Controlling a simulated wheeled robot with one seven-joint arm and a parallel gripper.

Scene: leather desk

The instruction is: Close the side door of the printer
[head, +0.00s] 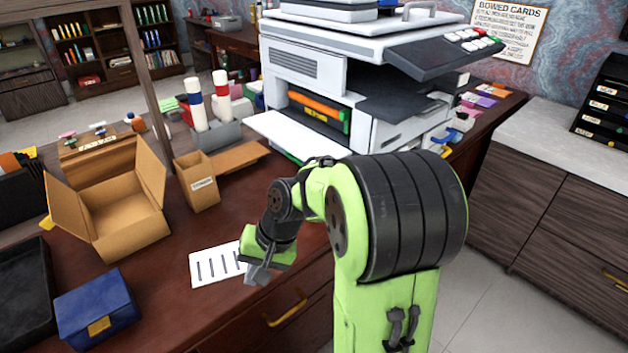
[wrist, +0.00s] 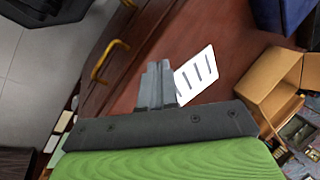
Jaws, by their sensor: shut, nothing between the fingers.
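The printer (head: 330,62) is a large white and grey machine at the back of the desk in the head view. Its side door (head: 298,133) is a white panel folded down and open on the side facing me. The opening above it shows orange, green and dark parts inside. My gripper (head: 257,274) is over the front part of the desk, near a white card with dark stripes, well in front of the door and apart from it. In the wrist view my gripper (wrist: 157,85) is shut and empty. The printer does not show in the wrist view.
An open cardboard box (head: 118,208), a small tan box (head: 197,182) and a blue box (head: 97,308) stand on the desk's left side. The striped white card (head: 213,265) lies near the front edge. A grey holder with upright rolls (head: 213,130) stands left of the printer.

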